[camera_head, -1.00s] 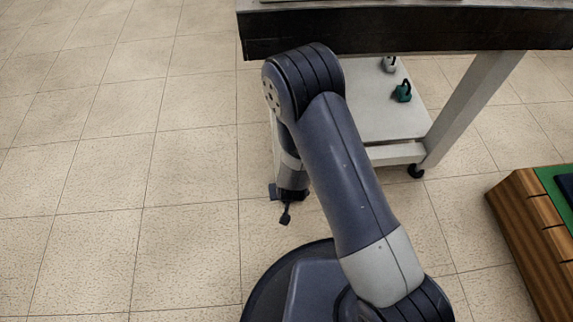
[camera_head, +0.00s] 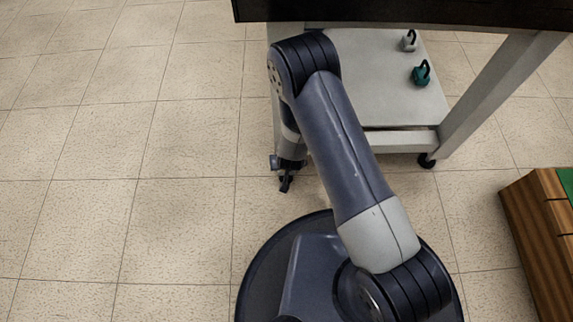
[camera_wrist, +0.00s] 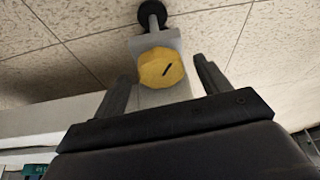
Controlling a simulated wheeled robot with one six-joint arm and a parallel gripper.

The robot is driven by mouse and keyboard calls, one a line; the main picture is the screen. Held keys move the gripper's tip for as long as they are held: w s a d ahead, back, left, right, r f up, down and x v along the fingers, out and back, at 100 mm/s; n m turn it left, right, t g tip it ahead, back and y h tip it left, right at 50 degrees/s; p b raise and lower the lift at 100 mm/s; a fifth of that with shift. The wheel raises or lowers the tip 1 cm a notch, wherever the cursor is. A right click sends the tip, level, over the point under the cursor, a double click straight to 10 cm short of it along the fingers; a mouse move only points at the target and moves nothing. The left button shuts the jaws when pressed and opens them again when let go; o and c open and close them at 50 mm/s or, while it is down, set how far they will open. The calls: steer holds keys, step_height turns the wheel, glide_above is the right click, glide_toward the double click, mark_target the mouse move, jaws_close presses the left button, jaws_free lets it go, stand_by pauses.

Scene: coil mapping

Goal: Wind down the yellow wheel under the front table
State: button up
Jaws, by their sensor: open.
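My gripper (camera_wrist: 165,80) is open, with one finger on each side of the wheel in the picture. I cannot tell how far the wheel lies beyond the fingertips. In the head view my gripper (camera_head: 287,182) hangs low beside the near left leg of the front table (camera_head: 400,12). The wheel is hidden there.
The table's pale lower shelf (camera_head: 375,95) carries a teal padlock-like object (camera_head: 421,74) and a grey one (camera_head: 409,41). A black caster (camera_head: 427,161) stands under the right leg. A wooden box (camera_head: 535,225) is at the right. The tiled floor at left is clear.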

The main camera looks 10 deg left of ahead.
steer(key=shift+w+f, duration=0.1)
steer(key=shift+f, duration=0.15)
steer(key=shift+c, duration=0.4)
steer(key=c, duration=0.9)
steer(key=shift+r+p, duration=0.2)
steer(key=shift+p, duration=0.65)
